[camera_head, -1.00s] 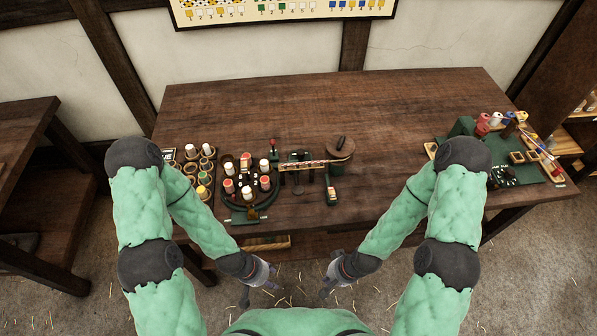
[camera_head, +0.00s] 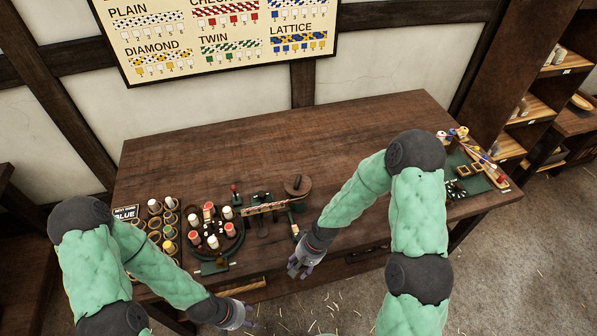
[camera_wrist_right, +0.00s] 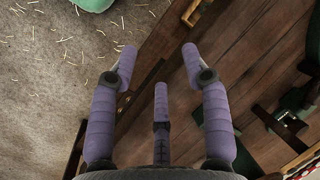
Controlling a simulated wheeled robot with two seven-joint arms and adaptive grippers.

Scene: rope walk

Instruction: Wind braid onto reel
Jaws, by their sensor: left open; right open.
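The braid (camera_head: 265,208) is a red and white strip. It runs from the braiding stand toward the round wooden reel (camera_head: 298,186) at the middle of the bench. The ring of red and white bobbins (camera_head: 209,237) sits on a dark round base left of it. My left gripper (camera_head: 247,316) is open and empty in front of the bench's front edge, below the bobbin ring. My right gripper (camera_head: 296,268) is open and empty by the front edge, below the reel. In the right wrist view its purple fingers (camera_wrist_right: 158,62) are spread with nothing between them.
A wooden tray of spools (camera_head: 160,228) stands at the bench's left end. A green board with bobbins (camera_head: 476,168) sits at the right end. The bench's back and middle (camera_head: 330,135) are clear. A pattern chart (camera_head: 220,45) hangs on the wall.

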